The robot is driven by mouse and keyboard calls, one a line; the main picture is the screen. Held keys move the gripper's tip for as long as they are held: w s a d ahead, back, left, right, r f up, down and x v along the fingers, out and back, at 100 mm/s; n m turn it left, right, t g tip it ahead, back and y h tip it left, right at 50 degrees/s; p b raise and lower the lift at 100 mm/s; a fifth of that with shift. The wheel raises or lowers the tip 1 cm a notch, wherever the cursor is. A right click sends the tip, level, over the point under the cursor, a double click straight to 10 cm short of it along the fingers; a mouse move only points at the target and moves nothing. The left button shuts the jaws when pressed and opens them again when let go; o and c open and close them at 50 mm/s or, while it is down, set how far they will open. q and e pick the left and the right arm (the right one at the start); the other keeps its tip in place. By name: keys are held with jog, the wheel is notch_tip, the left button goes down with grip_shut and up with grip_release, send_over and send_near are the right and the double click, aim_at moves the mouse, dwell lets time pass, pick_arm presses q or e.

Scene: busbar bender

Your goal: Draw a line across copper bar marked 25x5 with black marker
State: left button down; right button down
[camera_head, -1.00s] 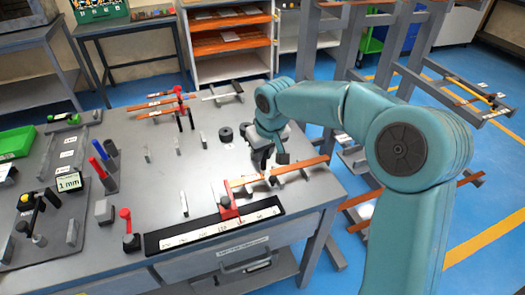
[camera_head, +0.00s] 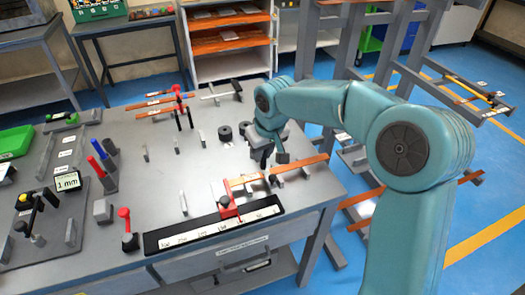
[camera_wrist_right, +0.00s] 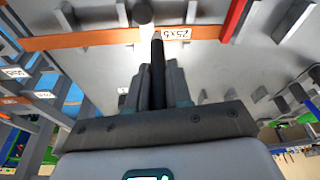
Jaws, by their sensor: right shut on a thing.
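The copper bar (camera_head: 312,164) lies across supports at the right front of the bench, with its left end by a red stop (camera_head: 228,207). In the right wrist view the bar (camera_wrist_right: 90,38) carries a white label reading 25x5 (camera_wrist_right: 175,33). My right gripper (camera_head: 268,162) is over the bar. In the wrist view this gripper (camera_wrist_right: 158,88) is shut on a black marker (camera_wrist_right: 158,70). The marker tip overlaps the bar just left of the label; I cannot tell whether it touches. No drawn line is clear. My left gripper is not in view.
A black-framed scale (camera_head: 213,228) lies along the front edge. Blue and red markers (camera_head: 97,160) stand in holders at the left. Black round pieces (camera_head: 225,133) sit behind the bar. Other copper bars (camera_head: 155,112) lie at the back. The bench middle is mostly clear.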

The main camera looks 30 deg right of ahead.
jog(key=shift+f+b, duration=0.4)
jog(key=shift+f, duration=0.15)
dwell(0.4)
jog(key=shift+s, duration=0.1)
dwell(0.4)
jog(key=shift+w+d+p, duration=0.2)
jog(key=shift+w+p, duration=0.2)
jog(key=shift+w, duration=0.3)
jog(key=shift+w+d+p, duration=0.15)
jog(key=shift+w+p, duration=0.25)
jog(key=shift+w, duration=0.25)
dwell(1.7)
notch_tip(320, 180, up, 7)
jog(key=p, duration=0.5)
dwell(0.6)
jog(key=shift+s, duration=0.1)
dwell(0.6)
